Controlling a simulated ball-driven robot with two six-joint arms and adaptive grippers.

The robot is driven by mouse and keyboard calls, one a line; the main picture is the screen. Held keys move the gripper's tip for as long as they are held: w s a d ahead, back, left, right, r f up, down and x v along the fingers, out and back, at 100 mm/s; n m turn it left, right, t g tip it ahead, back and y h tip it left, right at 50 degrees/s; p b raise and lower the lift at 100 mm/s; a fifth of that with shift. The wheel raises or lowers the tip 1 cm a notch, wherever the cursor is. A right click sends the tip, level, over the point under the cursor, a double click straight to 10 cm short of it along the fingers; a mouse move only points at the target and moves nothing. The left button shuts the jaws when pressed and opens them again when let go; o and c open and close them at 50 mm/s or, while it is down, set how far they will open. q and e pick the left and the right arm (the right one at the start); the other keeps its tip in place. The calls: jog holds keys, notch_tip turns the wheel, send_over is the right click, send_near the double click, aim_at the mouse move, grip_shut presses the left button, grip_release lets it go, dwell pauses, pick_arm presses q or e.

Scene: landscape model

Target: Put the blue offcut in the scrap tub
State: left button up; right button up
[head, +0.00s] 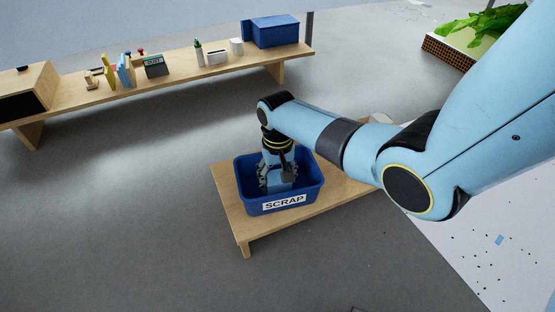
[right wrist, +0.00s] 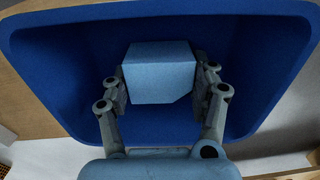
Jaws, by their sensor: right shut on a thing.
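The scrap tub (head: 252,196) is a dark blue open bin with a white SCRAP label, standing on a low wooden table. My right gripper (head: 277,181) reaches down into the tub in the head view. In the right wrist view my right gripper (right wrist: 160,85) is shut on the light blue offcut (right wrist: 160,75), a block with one cut corner. The offcut is inside the outline of the tub (right wrist: 75,98); I cannot tell if it touches the floor of the tub. In the head view the offcut is mostly hidden by the gripper. My left gripper is not in view.
The low table (head: 233,215) has bare wood around the tub. A long bench (head: 185,73) at the back carries small items and a blue bin (head: 275,32). A small blue piece (head: 499,240) lies on the pale speckled surface at right.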

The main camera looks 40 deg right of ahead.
jog(key=o, duration=0.8)
